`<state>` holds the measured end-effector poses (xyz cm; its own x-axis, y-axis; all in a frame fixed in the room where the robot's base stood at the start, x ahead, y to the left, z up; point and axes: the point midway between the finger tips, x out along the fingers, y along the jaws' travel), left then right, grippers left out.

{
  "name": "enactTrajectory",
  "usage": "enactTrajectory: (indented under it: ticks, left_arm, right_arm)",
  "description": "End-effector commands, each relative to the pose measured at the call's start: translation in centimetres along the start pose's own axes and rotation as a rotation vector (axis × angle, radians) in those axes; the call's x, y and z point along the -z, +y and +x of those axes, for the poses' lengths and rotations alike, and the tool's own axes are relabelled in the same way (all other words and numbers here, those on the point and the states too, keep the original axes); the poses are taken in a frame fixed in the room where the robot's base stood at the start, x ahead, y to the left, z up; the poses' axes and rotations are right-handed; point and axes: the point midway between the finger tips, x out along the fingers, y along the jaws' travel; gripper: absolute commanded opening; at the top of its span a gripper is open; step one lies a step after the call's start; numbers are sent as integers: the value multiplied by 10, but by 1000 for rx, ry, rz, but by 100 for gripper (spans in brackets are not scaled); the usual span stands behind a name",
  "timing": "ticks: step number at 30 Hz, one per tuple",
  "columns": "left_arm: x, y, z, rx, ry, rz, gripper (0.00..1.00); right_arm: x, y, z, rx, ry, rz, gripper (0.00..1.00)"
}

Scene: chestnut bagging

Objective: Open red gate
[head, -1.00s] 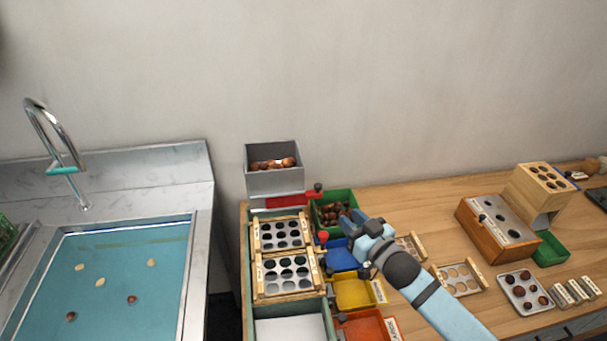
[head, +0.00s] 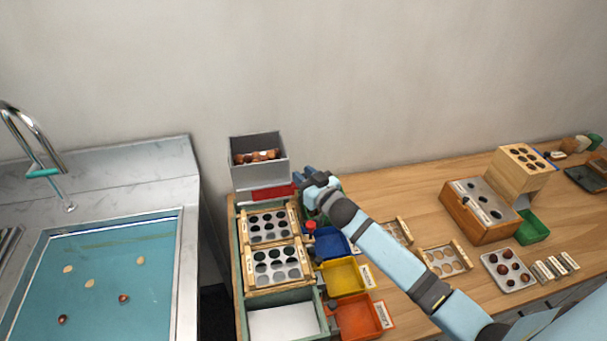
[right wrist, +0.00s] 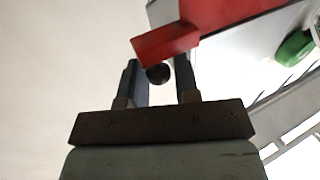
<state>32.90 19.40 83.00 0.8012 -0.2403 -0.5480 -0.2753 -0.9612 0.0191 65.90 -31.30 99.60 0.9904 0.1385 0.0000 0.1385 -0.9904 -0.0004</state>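The red gate (head: 270,193) is a flat red strip under the front of the grey hopper (head: 258,172), which holds chestnuts. My right gripper (head: 304,174) is at the gate's right end and hides the red knob there. In the right wrist view, the red gate (right wrist: 165,45) lies just beyond the fingertips. My right gripper's two fingers (right wrist: 158,78) stand apart, with a small dark round piece (right wrist: 158,74) between them. Gaps show beside this piece, so the fingers do not look closed on it. My left gripper is not in view.
Two perforated trays (head: 275,282) sit in front of the hopper. A second red knob (head: 310,225) stands beside them. Blue (head: 331,245), yellow (head: 342,277) and orange (head: 358,317) bins lie to the right. A sink (head: 100,270) is at the left.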

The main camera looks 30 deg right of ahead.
Motion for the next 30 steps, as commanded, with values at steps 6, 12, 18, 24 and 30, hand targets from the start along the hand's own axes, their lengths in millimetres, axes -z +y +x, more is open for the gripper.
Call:
enactTrajectory:
  ticks: [6,12,18,24,30]
  left_arm:
    - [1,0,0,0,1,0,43]
    - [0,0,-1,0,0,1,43]
    - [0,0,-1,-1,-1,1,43]
    - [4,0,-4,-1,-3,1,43]
    - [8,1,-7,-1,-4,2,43]
  right_arm:
    - [0,0,4,0,0,0,29]
    - [0,0,4,0,0,0,13]
    - [0,0,4,0,0,0,0]
    - [0,20,-4,-1,-4,-4,0]
    - [0,46,-15,-1,-1,-1,0]
